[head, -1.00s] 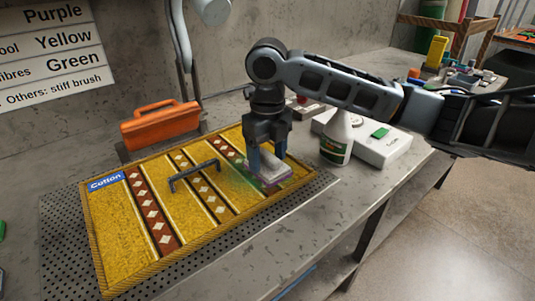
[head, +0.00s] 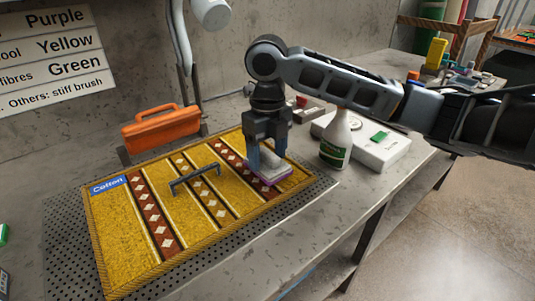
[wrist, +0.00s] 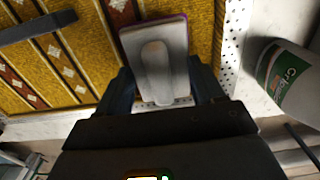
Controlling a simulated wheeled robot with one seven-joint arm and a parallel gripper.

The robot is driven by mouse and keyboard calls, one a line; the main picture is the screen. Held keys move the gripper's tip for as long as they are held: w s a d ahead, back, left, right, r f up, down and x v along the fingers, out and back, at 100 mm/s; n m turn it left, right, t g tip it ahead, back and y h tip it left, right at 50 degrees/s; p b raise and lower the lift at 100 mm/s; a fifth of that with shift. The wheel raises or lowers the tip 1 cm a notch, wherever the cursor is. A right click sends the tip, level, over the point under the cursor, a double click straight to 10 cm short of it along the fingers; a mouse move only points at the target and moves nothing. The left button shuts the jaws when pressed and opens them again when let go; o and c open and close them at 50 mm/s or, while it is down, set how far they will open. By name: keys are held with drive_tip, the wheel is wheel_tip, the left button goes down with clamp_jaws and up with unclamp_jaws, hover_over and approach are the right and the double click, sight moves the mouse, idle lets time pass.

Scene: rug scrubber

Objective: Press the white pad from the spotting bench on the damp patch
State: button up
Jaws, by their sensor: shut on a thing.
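No damp patch shows clearly now; the pad and my gripper hide part of the rug there.
A dark bar handle (head: 194,178) stands on the rug left of the pad. A white spray bottle (head: 335,140) stands close on the right, before a white box (head: 385,150). An orange clamp-like tool (head: 160,128) is behind the rug. A perforated plate (head: 75,250) lies under it.

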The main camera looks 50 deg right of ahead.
drive_tip(key=shift+r+p, duration=1.6)
drive_tip(key=shift+r, duration=1)
